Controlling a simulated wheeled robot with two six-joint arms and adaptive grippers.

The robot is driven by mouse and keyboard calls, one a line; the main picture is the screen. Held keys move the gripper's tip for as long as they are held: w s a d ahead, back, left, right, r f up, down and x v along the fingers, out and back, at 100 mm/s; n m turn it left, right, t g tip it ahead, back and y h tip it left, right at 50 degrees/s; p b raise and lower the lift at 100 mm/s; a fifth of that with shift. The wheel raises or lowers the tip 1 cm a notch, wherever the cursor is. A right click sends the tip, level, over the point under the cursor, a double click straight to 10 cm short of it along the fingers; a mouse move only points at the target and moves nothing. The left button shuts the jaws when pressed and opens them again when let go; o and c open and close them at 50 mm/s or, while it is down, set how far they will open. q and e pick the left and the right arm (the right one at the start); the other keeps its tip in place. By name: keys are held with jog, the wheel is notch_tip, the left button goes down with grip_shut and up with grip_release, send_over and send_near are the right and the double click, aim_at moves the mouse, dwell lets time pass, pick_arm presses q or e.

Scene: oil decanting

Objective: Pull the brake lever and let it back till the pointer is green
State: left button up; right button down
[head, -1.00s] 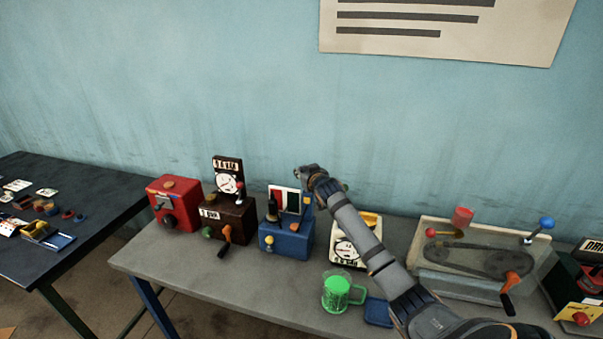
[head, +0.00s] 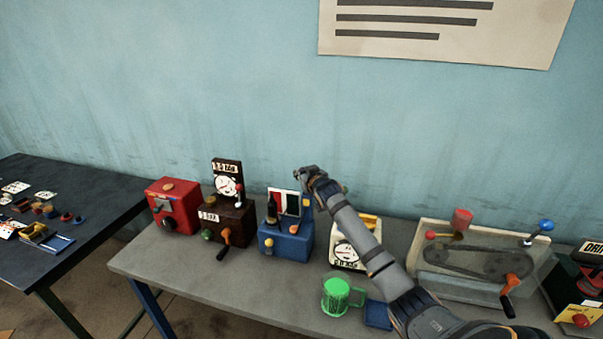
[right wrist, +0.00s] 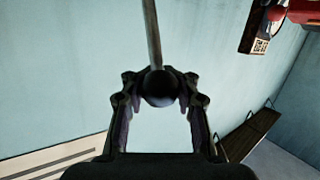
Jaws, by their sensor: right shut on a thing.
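The blue box (head: 285,243) stands on the grey bench and carries a small panel (head: 288,202) with red, white and dark bands. I cannot make out a pointer on it at this size. My right gripper (head: 307,175) is above and just right of the panel. In the right wrist view the fingers of my right gripper (right wrist: 161,112) are shut around a dark ball knob (right wrist: 160,88) on a thin grey rod (right wrist: 152,35), the lever. In the head view the knob is hidden by the gripper. My left gripper is not in view.
A brown box with a dial (head: 230,220) and a red box (head: 174,205) stand to the left. A cream scale (head: 347,256), a green mug (head: 337,297) and a belt-drive rig (head: 470,262) are to the right. The front left of the bench is clear.

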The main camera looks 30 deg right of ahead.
jog(key=c, duration=1.5)
grip_release()
jog(key=shift+d+r, duration=0.15)
jog(key=shift+r, duration=0.1)
jog(key=o, duration=0.5)
jog(key=shift+s+d, duration=0.3)
jog(key=shift+s, duration=0.15)
jog(key=shift+o, duration=0.2)
jog(key=shift+a+f, duration=0.1)
jog(key=shift+a, duration=0.15)
jog(key=shift+s+a, duration=0.1)
jog(key=v, duration=1.1)
jog(key=shift+s, duration=0.3)
jog(key=shift+c, duration=0.4)
